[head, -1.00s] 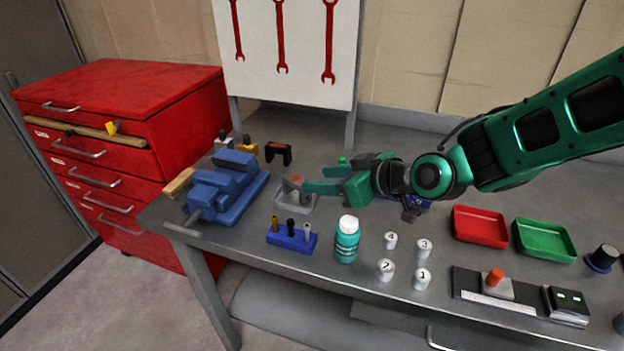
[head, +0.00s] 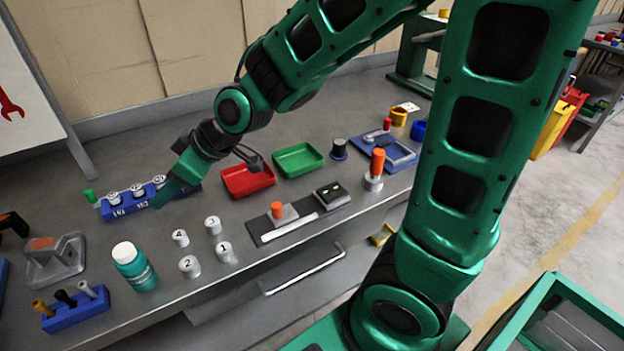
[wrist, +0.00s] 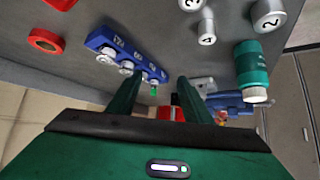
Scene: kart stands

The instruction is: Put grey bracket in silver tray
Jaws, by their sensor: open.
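The silver tray (head: 72,270) stands at the left of the bench in the head view. A grey angular piece with an orange-brown patch (head: 40,243), which looks like the grey bracket, sits in it; its exact contact with the tray floor is too small to tell. My gripper (head: 165,195) is over the blue labelled rack, to the right of the tray and apart from it. The wrist view shows my gripper (wrist: 157,82) with its two green fingers apart and nothing between them.
The blue rack (head: 128,207) lies under my gripper. A teal bottle (head: 135,268), numbered white cylinders (head: 190,266) and a blue peg block (head: 75,312) stand along the front. Red (head: 248,181) and green (head: 298,160) trays are right. A black bracket (head: 12,224) shows at the left edge.

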